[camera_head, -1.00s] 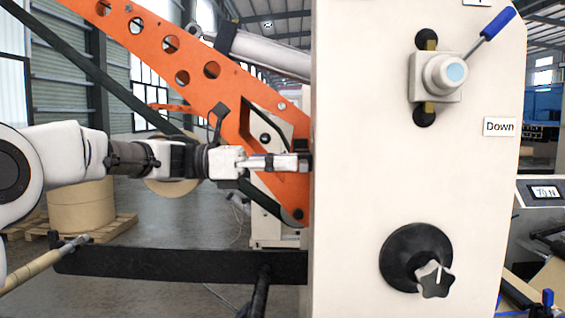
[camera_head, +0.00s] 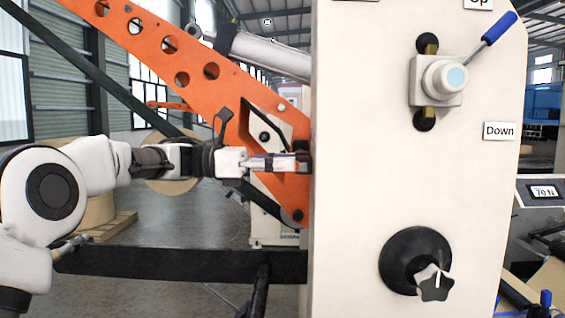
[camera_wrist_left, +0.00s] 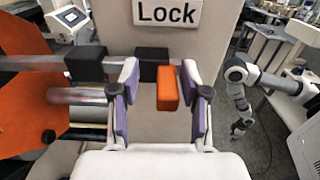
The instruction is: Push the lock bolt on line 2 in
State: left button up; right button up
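In the left wrist view the lock bolt is a grey bar running through black blocks (camera_wrist_left: 153,64), with an orange handle (camera_wrist_left: 167,88) standing out from it. A "Lock" sign (camera_wrist_left: 166,12) is above it. My left gripper (camera_wrist_left: 161,108) is open, with one purple-padded finger on each side of the orange handle. In the head view my left gripper (camera_head: 298,162) is at the left edge of the cream panel, and the bolt cannot be made out. What looks like my right gripper (camera_wrist_left: 240,126) hangs small at the right of the wrist view.
An orange arm (camera_head: 195,65) slopes behind my gripper. A dark bar (camera_head: 180,263) runs below my arm.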

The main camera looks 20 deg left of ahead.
pick_arm(q)
jog(key=shift+s+a, duration=0.2)
jog(key=shift+a, duration=0.05)
jog(key=v, duration=1.1)
jog(key=shift+a, duration=0.15)
jog(key=shift+a, duration=0.1)
